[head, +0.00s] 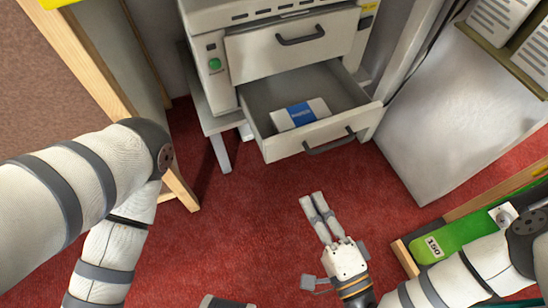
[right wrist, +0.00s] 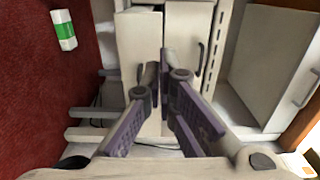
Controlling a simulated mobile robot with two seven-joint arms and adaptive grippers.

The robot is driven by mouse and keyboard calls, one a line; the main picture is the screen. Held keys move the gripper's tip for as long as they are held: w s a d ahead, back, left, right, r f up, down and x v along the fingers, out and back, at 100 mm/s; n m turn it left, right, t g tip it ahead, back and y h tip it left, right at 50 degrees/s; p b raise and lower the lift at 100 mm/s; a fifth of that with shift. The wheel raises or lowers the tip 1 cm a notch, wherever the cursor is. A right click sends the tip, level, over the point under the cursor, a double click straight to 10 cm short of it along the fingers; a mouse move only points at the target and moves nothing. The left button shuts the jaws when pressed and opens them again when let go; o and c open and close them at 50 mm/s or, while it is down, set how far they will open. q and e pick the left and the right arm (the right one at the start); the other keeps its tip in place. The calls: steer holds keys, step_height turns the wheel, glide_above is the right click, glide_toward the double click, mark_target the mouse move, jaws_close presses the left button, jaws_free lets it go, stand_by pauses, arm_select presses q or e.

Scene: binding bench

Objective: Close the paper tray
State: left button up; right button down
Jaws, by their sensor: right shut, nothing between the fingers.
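The paper tray (head: 285,147) is the lower drawer of a grey-white machine in the head view. It is pulled out, with a dark handle (head: 330,142) on its front. A white and blue paper pack (head: 300,114) lies inside it. My right gripper (head: 312,197) is in front of and below the tray, apart from it, with its fingers together and empty. In the right wrist view its fingertips (right wrist: 158,68) meet before pale machine panels; I cannot tell which panel is the tray front.
The upper drawer (head: 290,45) is shut. A wooden-edged bench (head: 100,60) stands left and a pale cabinet (head: 450,120) right. A green item (head: 455,236) lies in a wooden-edged holder at lower right. Red floor (head: 240,220) lies open before the tray.

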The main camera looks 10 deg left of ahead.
mark_target(281, 142)
steer(key=b+x, duration=0.2)
steer(key=x, duration=1)
steer(key=shift+w+r+b, duration=0.1)
steer(key=shift+w+b, duration=0.05)
steer(key=shift+b, duration=0.2)
arm_select(q)
steer(key=shift+s+d+f+g, duration=0.15)
steer(key=shift+s+f, duration=0.15)
steer(key=shift+f, duration=0.2)
steer(key=shift+s+a+f+g, duration=0.15)
steer(key=shift+s+f, duration=0.1)
steer(key=shift+f, duration=0.25)
arm_select(e)
steer(key=shift+w+a+r, duration=0.1)
steer(key=shift+w+a, duration=0.2)
steer(key=shift+w, duration=0.1)
arm_select(q)
steer(key=shift+d, duration=0.1)
